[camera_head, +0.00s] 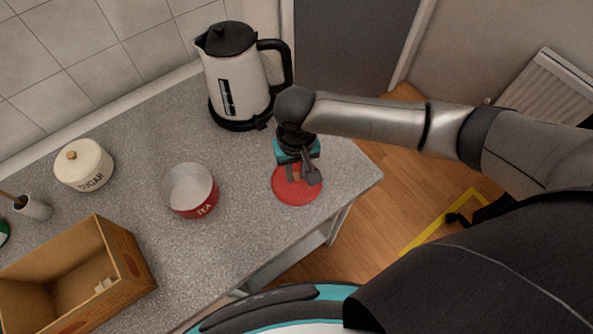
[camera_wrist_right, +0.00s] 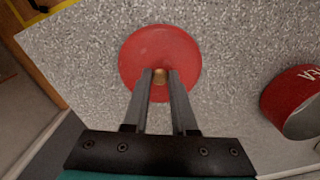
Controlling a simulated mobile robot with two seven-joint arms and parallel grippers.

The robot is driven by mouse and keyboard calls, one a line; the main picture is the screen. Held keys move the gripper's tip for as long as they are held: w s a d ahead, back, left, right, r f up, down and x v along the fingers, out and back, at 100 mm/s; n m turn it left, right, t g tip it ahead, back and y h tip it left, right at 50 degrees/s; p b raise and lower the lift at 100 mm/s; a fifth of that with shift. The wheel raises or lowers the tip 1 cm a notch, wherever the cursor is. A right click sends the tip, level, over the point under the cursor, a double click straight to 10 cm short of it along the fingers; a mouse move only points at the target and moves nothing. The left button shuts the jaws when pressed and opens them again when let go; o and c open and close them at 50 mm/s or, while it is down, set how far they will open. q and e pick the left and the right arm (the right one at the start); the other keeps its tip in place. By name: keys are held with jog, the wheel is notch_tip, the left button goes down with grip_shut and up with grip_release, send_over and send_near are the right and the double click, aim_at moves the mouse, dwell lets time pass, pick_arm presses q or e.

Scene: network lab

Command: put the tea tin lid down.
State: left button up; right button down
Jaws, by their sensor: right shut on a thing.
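The tea tin lid (camera_head: 287,191) is a red disc with a small knob, at the right part of the grey counter. In the right wrist view the lid (camera_wrist_right: 150,48) lies under my fingers with its brass-coloured knob between the tips. My right gripper (camera_head: 299,178) is shut on the knob; the right wrist view also shows it (camera_wrist_right: 160,77). The lid is level and at or close to the counter; I cannot tell whether it touches. The red tea tin (camera_head: 190,191) stands open and upright to the left of the lid. My left gripper is not in view.
A white kettle (camera_head: 236,80) stands behind the lid. A sugar pot (camera_head: 84,165) and a wooden box (camera_head: 130,262) stand to the left. The counter's right edge (camera_head: 362,190) is close to the lid. Bare counter lies between tin and lid.

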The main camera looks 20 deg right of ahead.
aim_at(296, 175)
jog(key=shift+f, duration=0.15)
jog(key=c, duration=1.2)
grip_release()
jog(key=shift+f, duration=0.1)
jog(key=o, duration=0.5)
notch_tip(296, 175, up, 12)
jog(key=shift+r+p, duration=0.2)
jog(key=shift+p, duration=0.7)
